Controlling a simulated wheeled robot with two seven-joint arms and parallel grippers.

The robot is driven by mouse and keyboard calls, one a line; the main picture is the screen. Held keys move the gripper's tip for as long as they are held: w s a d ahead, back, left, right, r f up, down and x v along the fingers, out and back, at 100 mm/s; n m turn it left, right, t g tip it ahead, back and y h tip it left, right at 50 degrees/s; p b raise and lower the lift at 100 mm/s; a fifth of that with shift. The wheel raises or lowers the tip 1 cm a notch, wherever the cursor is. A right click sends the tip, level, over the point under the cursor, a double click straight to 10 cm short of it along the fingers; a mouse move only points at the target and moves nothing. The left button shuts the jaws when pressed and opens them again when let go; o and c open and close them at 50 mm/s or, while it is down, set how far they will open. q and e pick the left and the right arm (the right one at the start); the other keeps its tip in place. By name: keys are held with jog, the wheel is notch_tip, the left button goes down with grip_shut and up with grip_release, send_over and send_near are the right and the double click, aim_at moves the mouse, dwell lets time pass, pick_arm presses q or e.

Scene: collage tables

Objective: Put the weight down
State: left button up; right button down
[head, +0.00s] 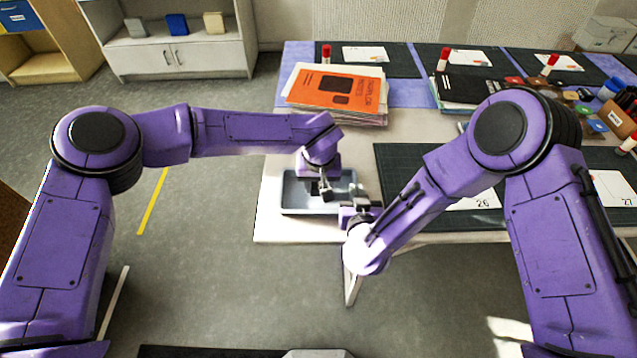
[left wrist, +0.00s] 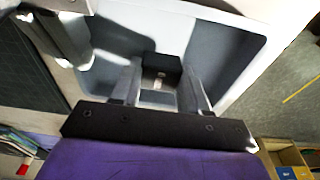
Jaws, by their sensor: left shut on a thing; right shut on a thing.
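A grey-blue tray (head: 292,198) lies at the front left corner of the light table; it also shows in the left wrist view (left wrist: 235,60). My left gripper (head: 325,192) points down over the tray. It is shut on a small dark block, the weight (left wrist: 162,68), which sits between its fingers over the tray floor. I cannot tell whether the block touches the floor. My right gripper (head: 358,205) is at the tray's right side, shut, apparently on the tray's rim; its own arm hides most of the contact.
A stack of papers with an orange booklet (head: 337,91) lies behind the tray. A dark cutting mat (head: 400,160) is right of it. Glue sticks, stamps and a brown box (head: 621,120) crowd the far right. The floor left of the table is clear.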

aim_at(319, 202)
pick_arm(q)
jog(key=shift+f, duration=0.2)
jog(key=shift+f, duration=0.3)
jog(key=o, duration=1.3)
jog(key=shift+r, duration=0.1)
pick_arm(e)
jog(key=c, duration=1.2)
grip_release()
pick_arm(q)
jog(key=r, duration=0.4)
jog(key=s+r, duration=0.1)
jog(key=r, duration=0.7)
jog(key=shift+s+r, duration=0.35)
jog(key=shift+s, duration=0.05)
pick_arm(e)
jog(key=shift+s, duration=0.1)
